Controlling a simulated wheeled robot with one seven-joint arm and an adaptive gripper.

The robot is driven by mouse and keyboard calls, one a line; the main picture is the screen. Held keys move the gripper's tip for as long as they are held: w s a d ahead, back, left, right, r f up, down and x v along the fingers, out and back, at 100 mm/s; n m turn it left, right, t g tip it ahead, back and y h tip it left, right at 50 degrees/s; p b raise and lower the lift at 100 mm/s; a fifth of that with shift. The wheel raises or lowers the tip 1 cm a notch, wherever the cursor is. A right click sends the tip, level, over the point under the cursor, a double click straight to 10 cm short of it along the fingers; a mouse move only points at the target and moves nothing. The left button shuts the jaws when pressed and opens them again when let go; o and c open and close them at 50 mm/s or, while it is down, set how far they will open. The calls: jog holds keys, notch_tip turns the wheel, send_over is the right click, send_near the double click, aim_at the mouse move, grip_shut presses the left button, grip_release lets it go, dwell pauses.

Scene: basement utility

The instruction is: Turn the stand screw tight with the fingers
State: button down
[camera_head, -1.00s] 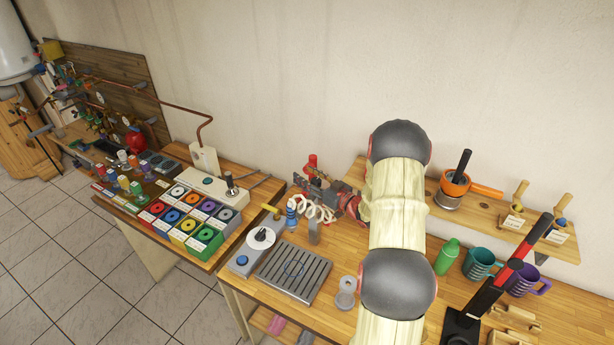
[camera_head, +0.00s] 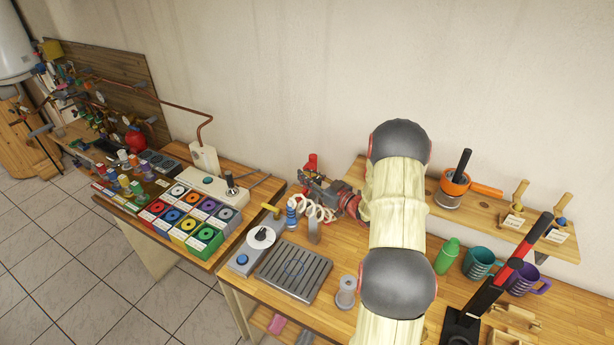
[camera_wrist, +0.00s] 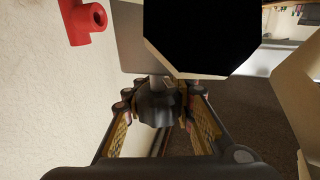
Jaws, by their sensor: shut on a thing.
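In the wrist view, a dark rounded knob (camera_wrist: 157,107), which looks like the stand screw, sits between the fingertips. A short grey shank (camera_wrist: 160,81) rises from it toward a grey plate (camera_wrist: 131,50) and a black panel. My gripper (camera_wrist: 160,103) is shut on the knob, with one finger on each side. In the head view my gripper (camera_head: 312,186) is at the back of the bench, near the wall, pointing left. The screw cannot be made out there, and I cannot tell how tight it is.
A red fitting (camera_head: 311,162) stands close behind my gripper; a red part (camera_wrist: 84,20) also shows in the wrist view. A white coil (camera_head: 318,210) and a blue spring-like piece (camera_head: 291,216) stand just in front. A slatted grey tray (camera_head: 294,271) lies nearer.

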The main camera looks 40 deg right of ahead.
aim_at(317, 178)
jog(key=shift+d+m+h+b, duration=0.1)
jog(key=shift+m+h+b, duration=0.2)
jog(key=shift+h+b, duration=0.15)
jog(key=d+m+g+h+b, duration=0.1)
jog(key=m+h+b, duration=0.2)
jog(key=h+b, duration=0.1)
jog(key=d+m+g+h+b, duration=0.1)
jog(key=m+h+b, duration=0.2)
jog(key=h+b, duration=0.1)
jog(key=d+m+g+h+b, duration=0.1)
jog(key=m+g+h+b, duration=0.1)
jog(key=h+b, duration=0.2)
jog(key=shift+s+f+m+h, duration=0.1)
jog(key=shift+s+m+h, duration=0.3)
jog(key=shift+h, duration=0.05)
jog(key=shift+s+d+m+g+h+b, duration=0.25)
jog(key=shift+m+g+h+b, duration=0.45)
jog(key=shift+g+h+b, duration=0.15)
jog(key=shift+r, duration=0.2)
jog(key=c, duration=1.5)
grip_release()
jog(key=shift+d, duration=0.1)
jog(key=shift+o, duration=0.2)
jog(key=shift+f, duration=0.1)
